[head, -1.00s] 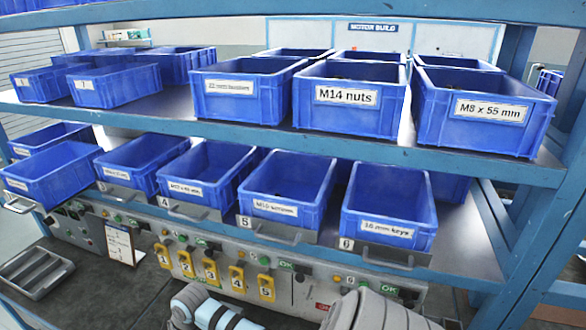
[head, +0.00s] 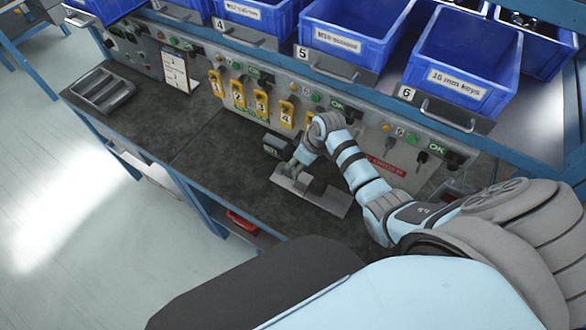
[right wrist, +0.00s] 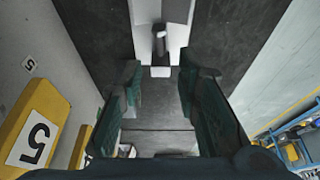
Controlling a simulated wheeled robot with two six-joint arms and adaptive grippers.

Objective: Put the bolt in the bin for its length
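My right gripper (head: 292,167) is low over the bench, at a flat grey metal plate (head: 334,203). In the right wrist view its two dark green fingers (right wrist: 160,95) stand apart with nothing clearly between them. Beyond the fingertips is a pale grey block with a slot, and a small grey rod-like piece (right wrist: 160,43) lies at it. I cannot tell whether this is the bolt. Blue bins stand on the shelf behind: "16 mm keys" (head: 468,48) at 6, a bin (head: 352,22) at 5, and one (head: 262,14) at 4. My left gripper is out of view.
A grey panel with yellow numbered tags (head: 238,93) and switches runs along the bench's back. A grey divided tray (head: 103,91) is at the left end. The dark bench top (head: 160,125) between tray and plate is mostly clear.

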